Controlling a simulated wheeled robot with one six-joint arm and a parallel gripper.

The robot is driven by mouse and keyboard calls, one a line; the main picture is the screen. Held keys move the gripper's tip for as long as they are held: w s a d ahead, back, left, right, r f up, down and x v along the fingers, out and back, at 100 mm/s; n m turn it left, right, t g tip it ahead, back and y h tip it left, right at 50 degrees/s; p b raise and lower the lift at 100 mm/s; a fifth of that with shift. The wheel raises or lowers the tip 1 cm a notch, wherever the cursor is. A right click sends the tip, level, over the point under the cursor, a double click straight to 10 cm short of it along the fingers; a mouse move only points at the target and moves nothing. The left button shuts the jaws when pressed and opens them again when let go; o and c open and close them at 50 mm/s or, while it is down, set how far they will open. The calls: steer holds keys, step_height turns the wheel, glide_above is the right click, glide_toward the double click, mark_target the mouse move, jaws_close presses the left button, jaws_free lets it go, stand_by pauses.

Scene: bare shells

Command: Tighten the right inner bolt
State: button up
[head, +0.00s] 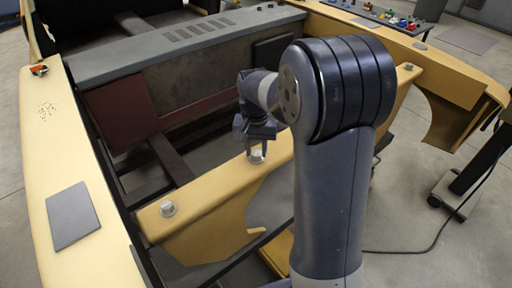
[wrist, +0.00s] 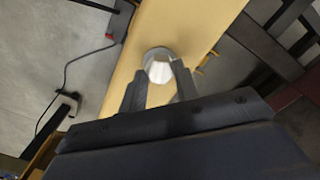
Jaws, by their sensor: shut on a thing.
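My gripper (head: 256,143) points down over the yellow beam (head: 205,198) and is shut on a silver bolt (head: 257,157). In the wrist view, the fingers of my gripper (wrist: 160,78) are on either side of the bolt's round pale head (wrist: 158,62); its near side is partly hidden by them. A second bolt (head: 168,208) stands on the beam's left end, apart from my gripper. A small pale knob, perhaps another bolt (head: 407,67), shows at the beam's far right. My arm hides the stretch between. I cannot tell which one is the right inner bolt.
A grey panel with slots (head: 190,38) lies behind the beam. A yellow side shell (head: 75,150) runs along the left, with a grey plate (head: 72,215) on it. A wheeled stand (head: 460,195) and cable are at the right. Grey floor is open there.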

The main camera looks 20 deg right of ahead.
mark_target(256, 153)
steer(key=shift+w+r+m, duration=0.1)
steer(key=shift+r+m, duration=0.05)
steer(key=shift+m, duration=1.85)
steer(key=o, duration=1)
step_height(256, 153, up, 11)
steer(key=shift+a+f+b, duration=0.1)
steer(key=shift+f+b, duration=0.1)
steer(key=shift+b, duration=0.35)
